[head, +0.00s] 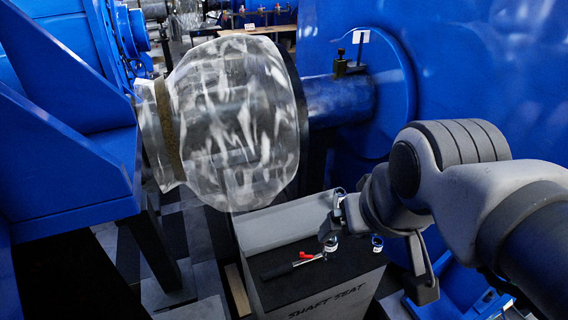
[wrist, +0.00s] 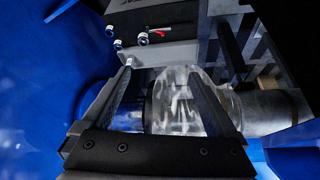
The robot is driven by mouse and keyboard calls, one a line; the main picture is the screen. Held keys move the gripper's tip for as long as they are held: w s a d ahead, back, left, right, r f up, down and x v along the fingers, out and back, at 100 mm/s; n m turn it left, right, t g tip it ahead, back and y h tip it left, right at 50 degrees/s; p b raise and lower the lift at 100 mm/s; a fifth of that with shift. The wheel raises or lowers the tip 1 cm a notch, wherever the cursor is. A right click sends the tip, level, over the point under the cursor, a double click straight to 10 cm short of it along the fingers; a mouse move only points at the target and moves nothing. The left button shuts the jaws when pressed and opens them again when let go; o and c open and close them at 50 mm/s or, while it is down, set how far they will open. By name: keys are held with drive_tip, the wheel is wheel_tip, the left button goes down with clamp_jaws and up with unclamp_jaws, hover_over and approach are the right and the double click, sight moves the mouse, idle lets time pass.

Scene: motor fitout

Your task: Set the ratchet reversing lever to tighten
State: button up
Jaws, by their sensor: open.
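The ratchet (head: 279,270) lies on the dark top of a box marked "SHAFT SEAT" (head: 335,301), with its dark handle to the left. Its red reversing lever (head: 304,255) sits near the silver head end; which way it is set is too small to tell. In the wrist view the red lever (wrist: 158,32) shows small near the top, past the fingertips. My gripper (head: 333,218) is above the box, to the upper right of the ratchet in the head view. In the wrist view my gripper (wrist: 160,72) has its two fingers wide apart with nothing held between them.
Small sockets (head: 377,243) stand on the box top beside the ratchet. A large plastic-wrapped rotor part (head: 235,120) on a shaft (head: 340,97) hangs behind the box. Blue machine housings (head: 470,70) flank both sides. Floor shows at the lower left.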

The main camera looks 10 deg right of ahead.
drive_tip(key=shift+w+r, duration=0.1)
drive_tip(key=shift+w, duration=0.15)
drive_tip(key=c, duration=0.4)
drive_tip(key=shift+g, duration=0.7)
drive_tip(key=w, duration=0.3)
drive_tip(key=w+b, duration=0.1)
drive_tip(key=w, duration=0.1)
drive_tip(key=shift+w+r, duration=0.2)
drive_tip(key=shift+r, duration=0.05)
clamp_jaws()
drive_tip(key=w+f+m+g+b, duration=0.1)
drive_tip(key=w+f+g+b, duration=0.35)
drive_tip(key=w, duration=1.05)
drive_tip(key=w+f, duration=0.4)
drive_tip(key=f, duration=0.5)
drive_tip(key=w+f+m+g, duration=0.1)
drive_tip(key=w+f, duration=0.4)
drive_tip(key=f, duration=0.3)
drive_tip(key=w+f+g, duration=0.1)
drive_tip(key=w+f, duration=0.3)
drive_tip(key=f, duration=0.5)
drive_tip(key=shift+w+d+f+m+y, duration=0.25)
drive_tip(key=shift+w+f+m+y, duration=0.05)
drive_tip(key=shift+f, duration=0.05)
drive_tip(key=shift+g, duration=0.25)
